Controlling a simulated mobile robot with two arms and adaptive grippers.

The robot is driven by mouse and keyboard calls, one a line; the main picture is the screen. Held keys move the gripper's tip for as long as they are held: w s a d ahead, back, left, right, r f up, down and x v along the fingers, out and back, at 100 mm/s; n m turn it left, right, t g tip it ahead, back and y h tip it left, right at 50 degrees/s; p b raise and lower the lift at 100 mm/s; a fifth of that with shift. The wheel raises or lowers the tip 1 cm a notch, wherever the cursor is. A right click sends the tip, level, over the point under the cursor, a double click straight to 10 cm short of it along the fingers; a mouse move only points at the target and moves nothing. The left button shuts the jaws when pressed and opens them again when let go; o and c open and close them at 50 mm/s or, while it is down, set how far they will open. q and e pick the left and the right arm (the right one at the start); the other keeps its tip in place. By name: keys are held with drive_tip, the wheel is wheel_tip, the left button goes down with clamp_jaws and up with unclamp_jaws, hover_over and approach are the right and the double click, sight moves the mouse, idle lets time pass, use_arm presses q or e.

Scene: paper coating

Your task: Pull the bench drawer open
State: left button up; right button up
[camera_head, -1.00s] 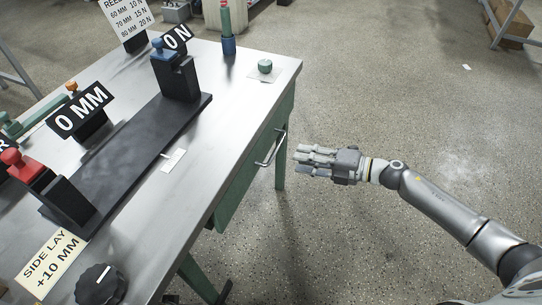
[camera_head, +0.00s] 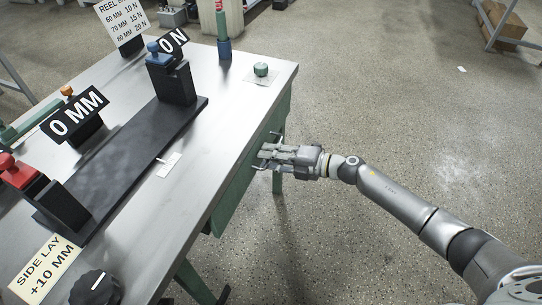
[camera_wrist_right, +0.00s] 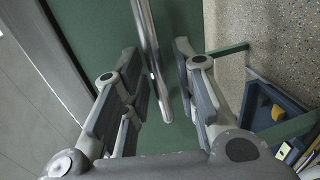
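The bench drawer (camera_head: 232,195) is a green front under the right edge of the steel bench top, and it looks closed. Its metal bar handle (camera_head: 275,136) is partly hidden by my right gripper (camera_head: 268,155), which is at the drawer front. In the right wrist view the handle bar (camera_wrist_right: 150,45) runs between the two open fingers of the right gripper (camera_wrist_right: 155,85), with the green drawer front (camera_wrist_right: 95,30) behind it. Gaps show between the bar and the fingers. My left gripper is not in view.
The bench top (camera_head: 190,185) holds a dark plate (camera_head: 130,160), a black knob (camera_head: 97,288), a green button (camera_head: 261,69) and a side lay sign (camera_head: 45,272). A blue bin (camera_wrist_right: 270,115) shows in the wrist view. The floor (camera_head: 380,110) right of the bench is clear.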

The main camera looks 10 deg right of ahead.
clamp_jaws()
drive_tip(key=shift+d, duration=0.1)
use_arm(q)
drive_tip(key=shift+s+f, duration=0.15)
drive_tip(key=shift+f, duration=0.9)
use_arm(e)
drive_tip(key=f+v, duration=0.2)
drive_tip(key=v, duration=0.9)
drive_tip(key=f+v, duration=0.2)
drive_tip(key=v, duration=0.9)
drive_tip(key=shift+s+d+f, duration=0.2)
drive_tip(key=shift+s+d, duration=0.3)
drive_tip(key=shift+d, duration=0.15)
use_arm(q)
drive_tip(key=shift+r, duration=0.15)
use_arm(e)
drive_tip(key=shift+o, duration=1.4)
unclamp_jaws()
drive_tip(key=shift+d, duration=0.1)
